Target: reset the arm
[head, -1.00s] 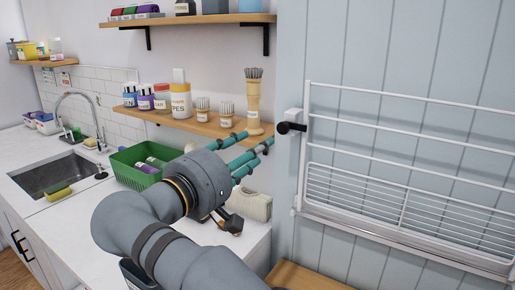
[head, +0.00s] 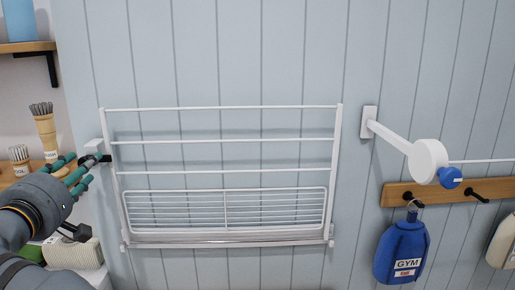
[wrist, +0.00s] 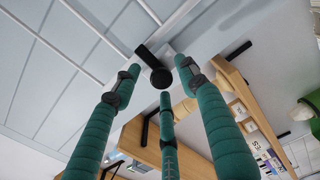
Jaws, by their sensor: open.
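My gripper (head: 76,168) is at the left of the head view, with its teal fingers pointing toward the left edge of a white wall rack. In the wrist view my gripper (wrist: 157,95) shows its fingers spread apart with nothing between them. The white folding rack (head: 225,172) is up against the blue panelled wall. A black knob (wrist: 160,76) on a white bracket at the rack's side is just beyond the fingertips in the wrist view. I cannot tell whether a finger touches it.
A wooden shelf (head: 10,183) with brushes in holders is behind my gripper. A white wall arm with a round head (head: 428,160) sticks out at the right. A blue GYM bag (head: 402,250) hangs from a wooden hook rail (head: 455,190). The wall between them is clear.

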